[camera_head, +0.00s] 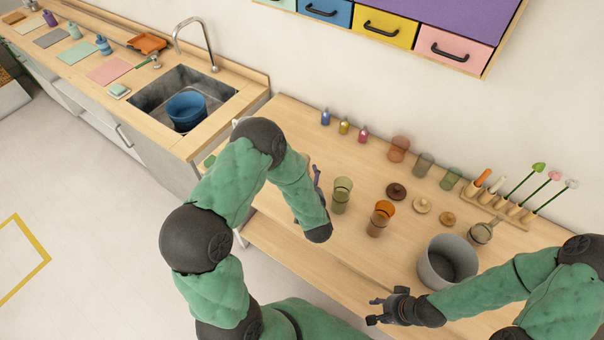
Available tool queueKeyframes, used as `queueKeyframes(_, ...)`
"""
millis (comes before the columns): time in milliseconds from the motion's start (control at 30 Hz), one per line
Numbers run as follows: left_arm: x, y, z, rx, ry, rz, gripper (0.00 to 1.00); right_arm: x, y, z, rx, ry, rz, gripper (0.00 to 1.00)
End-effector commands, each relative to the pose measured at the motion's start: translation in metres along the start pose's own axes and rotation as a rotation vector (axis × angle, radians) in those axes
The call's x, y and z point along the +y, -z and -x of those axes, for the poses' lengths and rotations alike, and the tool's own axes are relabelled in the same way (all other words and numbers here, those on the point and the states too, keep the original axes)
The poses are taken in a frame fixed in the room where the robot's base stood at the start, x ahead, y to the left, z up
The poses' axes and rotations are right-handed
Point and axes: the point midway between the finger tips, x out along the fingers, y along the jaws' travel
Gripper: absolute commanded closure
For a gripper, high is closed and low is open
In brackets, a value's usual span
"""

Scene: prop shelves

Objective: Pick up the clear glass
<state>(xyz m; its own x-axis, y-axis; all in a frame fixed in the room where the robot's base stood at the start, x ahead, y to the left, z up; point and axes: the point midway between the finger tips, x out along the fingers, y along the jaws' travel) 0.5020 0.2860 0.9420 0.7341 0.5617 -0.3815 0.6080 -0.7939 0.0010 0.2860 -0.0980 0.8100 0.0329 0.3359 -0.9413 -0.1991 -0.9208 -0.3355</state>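A see-through glass with a pale green tint (342,195) stands upright on the wooden table, left of an amber glass (380,218). A greyish see-through glass (423,163) stands in the back row, between a reddish-brown glass (398,148) and a green glass (450,178). I cannot tell which one is the clear glass. My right gripper (373,310) is near the table's front edge, in front of the glasses and apart from them. Its fingers look spread and empty.
A grey pot (447,262) stands right of the amber glass, near my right arm. Lids (397,191) lie behind it. A wooden rack (497,206) with tools stands at the right. Small bottles (344,126) line the back. A sink (150,96) is at the left.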

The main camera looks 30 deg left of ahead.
Motion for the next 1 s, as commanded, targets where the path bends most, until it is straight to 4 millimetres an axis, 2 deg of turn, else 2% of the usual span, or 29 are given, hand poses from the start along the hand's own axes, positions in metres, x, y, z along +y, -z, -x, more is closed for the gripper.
queueKeyframes(167,0.000,-0.002,-0.010,-0.002,0.000,0.000,0.00,0.000,0.001,-0.001,0.001,0.000,0.000,0.60)
queueKeyframes(500,0.002,-0.004,-0.052,-0.001,0.000,0.001,0.00,0.002,0.001,-0.005,0.001,0.000,0.000,0.60)
queueKeyframes(800,0.003,-0.003,-0.057,-0.002,0.000,-0.001,0.00,0.002,0.001,-0.005,0.001,0.000,0.000,0.60)
queueKeyframes(833,0.003,-0.003,-0.057,-0.002,0.000,-0.001,0.03,0.002,0.001,-0.005,0.001,0.000,0.000,0.60)
queueKeyframes(1000,0.003,-0.003,-0.057,-0.002,-0.001,0.000,0.51,0.002,0.001,-0.005,0.001,0.000,0.000,0.60)
